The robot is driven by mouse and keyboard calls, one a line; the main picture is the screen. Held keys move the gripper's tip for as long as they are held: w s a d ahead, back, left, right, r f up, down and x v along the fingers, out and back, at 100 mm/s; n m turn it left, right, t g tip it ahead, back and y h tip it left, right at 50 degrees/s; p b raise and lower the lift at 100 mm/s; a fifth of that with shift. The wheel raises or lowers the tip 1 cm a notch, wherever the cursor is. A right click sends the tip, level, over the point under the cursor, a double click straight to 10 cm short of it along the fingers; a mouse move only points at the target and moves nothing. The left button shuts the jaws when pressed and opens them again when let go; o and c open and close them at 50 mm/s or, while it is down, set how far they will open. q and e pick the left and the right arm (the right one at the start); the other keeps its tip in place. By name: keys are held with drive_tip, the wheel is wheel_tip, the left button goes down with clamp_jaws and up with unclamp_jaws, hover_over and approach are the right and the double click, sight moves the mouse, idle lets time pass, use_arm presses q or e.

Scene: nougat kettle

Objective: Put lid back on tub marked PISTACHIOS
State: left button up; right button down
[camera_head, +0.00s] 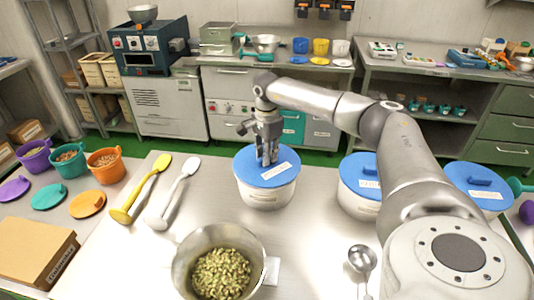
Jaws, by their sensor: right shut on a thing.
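A white tub (264,198) stands in the middle of the steel table. A round blue lid (247,168) with a white label covers its mouth; I cannot tell whether it is fully seated. The lettering is too small to read. My right gripper (267,161) points down at the lid's centre and is shut on its handle, which the fingers mostly hide. Two more white tubs with blue lids stand to the right, one behind my arm (357,174) and one farther right (478,184). I do not see my left gripper.
A steel bowl of green pistachios (221,272) stands in front of the tub. A yellow spatula (140,190) and a white spatula (172,193) lie left. A metal scoop (362,260) lies at front right. Coloured cups and a cardboard box (37,251) are far left.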

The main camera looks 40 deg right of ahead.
drive_tip(key=c, duration=0.7)
unclamp_jaws()
drive_tip(key=shift+r+p, duration=2.75)
drive_tip(key=shift+r, duration=0.8)
drive_tip(key=shift+f, duration=0.1)
